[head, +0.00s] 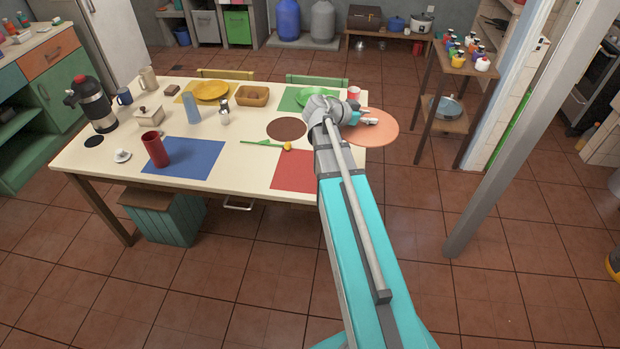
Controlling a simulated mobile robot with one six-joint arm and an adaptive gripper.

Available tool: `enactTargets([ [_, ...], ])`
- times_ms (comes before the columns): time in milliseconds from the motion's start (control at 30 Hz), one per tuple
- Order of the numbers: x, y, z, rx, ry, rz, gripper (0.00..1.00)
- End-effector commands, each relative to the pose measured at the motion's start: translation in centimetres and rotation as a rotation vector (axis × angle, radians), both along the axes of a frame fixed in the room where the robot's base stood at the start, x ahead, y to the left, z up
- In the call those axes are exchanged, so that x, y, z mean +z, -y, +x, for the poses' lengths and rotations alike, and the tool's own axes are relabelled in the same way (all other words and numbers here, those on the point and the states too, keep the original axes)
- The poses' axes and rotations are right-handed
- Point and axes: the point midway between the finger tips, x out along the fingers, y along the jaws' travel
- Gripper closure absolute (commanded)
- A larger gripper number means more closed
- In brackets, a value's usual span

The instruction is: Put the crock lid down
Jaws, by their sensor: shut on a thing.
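My gripper (365,117) is at the right end of the cream table (235,160), past the blue-green arm. The exact grip is too small to see, and part of the disc is hidden by my wrist. No open crock can be made out; my arm hides part of the table.
A brown round mat (287,129), a red mat (293,172) and a yellow flower with a green stem (287,147) lie left of my arm. A green plate (307,97) and a small cup (353,92) are near. A shelf with bottles (458,75) and a grey post (520,125) stand right.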

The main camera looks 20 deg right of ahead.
Motion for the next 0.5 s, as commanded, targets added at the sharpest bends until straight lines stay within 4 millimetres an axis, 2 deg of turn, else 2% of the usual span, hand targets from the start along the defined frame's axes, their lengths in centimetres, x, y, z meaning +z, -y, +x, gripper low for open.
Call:
enactTargets([
  [33, -1.7, -1.4, 1.1, 0.016, -0.001, -0.001, 1.00],
  [500, -9.3, -13.5, 7.2, 0.121, -0.001, -0.001, 1.00],
])
